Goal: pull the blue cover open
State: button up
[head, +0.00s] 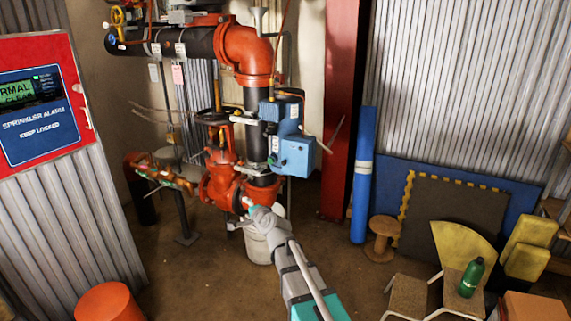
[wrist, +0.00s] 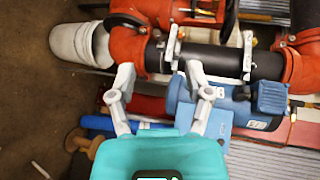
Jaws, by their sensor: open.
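A blue metal box with a lighter blue cover face (head: 296,155) is mounted on the black vertical pipe in the middle of the head view. In the wrist view, turned on its side, the blue box (wrist: 228,115) lies right of centre. My gripper (wrist: 158,70) is open and empty, its two grey fingers spread. Its right finger overlaps the left edge of the blue box in this view; whether they touch cannot be told. In the head view, my gripper (head: 248,212) is below and left of the box, near the orange valve.
An orange valve (head: 222,180) and black pipe (head: 255,135) stand beside the box. A white bucket (head: 262,243) is below. A red alarm panel (head: 45,100) is left. A blue roll (head: 362,175), wooden spool (head: 383,238) and chairs (head: 408,295) are right. Floor between is partly clear.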

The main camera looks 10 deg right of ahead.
jog(key=w+d+r+m+t+h, duration=0.1)
jog(key=w+r+m+t+h, duration=0.4)
jog(key=m, duration=0.5)
jog(key=m+g+h, duration=0.4)
jog(key=m+h, duration=0.7)
jog(key=m, duration=0.9)
send_near(284, 164)
jog(key=v, duration=0.3)
jog(key=shift+a+p, duration=0.35)
jog(key=shift+p, duration=0.05)
jog(key=shift+w, duration=0.1)
jog(key=x, duration=1.3)
jog(key=shift+w+d, duration=0.15)
jog(key=shift+d, duration=0.2)
jog(key=shift+c, duration=0.2)
grip_shut()
jog(key=shift+d, duration=0.1)
